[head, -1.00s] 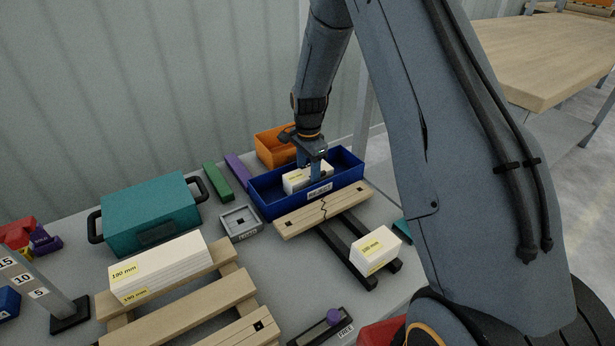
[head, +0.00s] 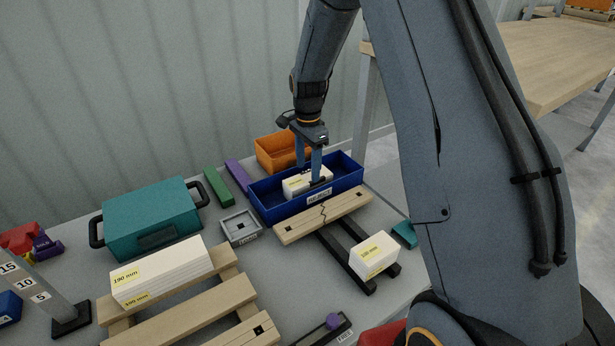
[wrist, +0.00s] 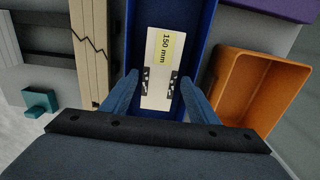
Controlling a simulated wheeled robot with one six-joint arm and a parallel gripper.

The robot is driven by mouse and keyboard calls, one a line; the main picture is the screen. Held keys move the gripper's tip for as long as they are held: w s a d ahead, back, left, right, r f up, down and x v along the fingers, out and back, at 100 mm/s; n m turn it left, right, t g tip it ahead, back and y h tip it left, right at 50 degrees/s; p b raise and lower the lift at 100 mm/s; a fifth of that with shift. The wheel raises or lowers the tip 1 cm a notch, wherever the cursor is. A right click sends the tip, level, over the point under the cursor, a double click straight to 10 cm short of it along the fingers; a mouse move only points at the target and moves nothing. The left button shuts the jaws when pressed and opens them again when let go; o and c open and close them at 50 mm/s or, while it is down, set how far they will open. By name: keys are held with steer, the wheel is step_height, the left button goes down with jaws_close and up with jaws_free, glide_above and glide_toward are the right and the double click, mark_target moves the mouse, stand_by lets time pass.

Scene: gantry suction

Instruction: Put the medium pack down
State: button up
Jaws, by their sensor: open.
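The medium pack (head: 306,183) is a white block with a yellow label. It lies inside the blue bin (head: 262,201). In the wrist view the pack (wrist: 155,92) shows a "150 mm" label and lies lengthwise along the blue bin (wrist: 194,45). My gripper (head: 311,180) is over the bin, its blue fingers spread apart. In the wrist view the gripper (wrist: 160,85) has one dark-padded fingertip on each side of the pack, close to its edges. Whether the pads touch it is hard to tell.
An orange bin (head: 270,155) stands behind the blue bin. A cracked wooden plank (head: 310,222) lies in front. A white block (head: 375,255) rests on dark rails. A teal case (head: 150,215) and a white pack (head: 160,272) on wooden slats are left.

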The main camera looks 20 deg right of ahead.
mark_target(308, 177)
step_height(308, 177, up, 6)
steer(key=s+a+r+n, duration=0.3)
steer(key=s+r+n, duration=0.15)
steer(key=s, duration=0.25)
steer(key=s+a+r+n, duration=0.3)
steer(key=s+a+r, duration=0.15)
steer(key=s, duration=0.35)
steer(key=s+r+n, duration=0.1)
steer(key=s+n, duration=0.3)
steer(key=s, duration=0.6)
steer(key=s+a+r+n, duration=0.1)
steer(key=s+n, duration=0.4)
steer(key=s, duration=0.5)
steer(key=shift+s+a+r+y+p, duration=0.3)
steer(key=shift+s+r, duration=0.05)
steer(key=shift+r, duration=0.2)
steer(key=shift+n, duration=0.25)
steer(key=d+r+m+p, duration=0.2)
steer(key=d+r+p, duration=0.6)
steer(key=p, duration=0.8)
steer(key=shift+d+r+m, duration=0.3)
steer(key=shift+d+r, duration=0.05)
steer(key=shift+r, duration=0.05)
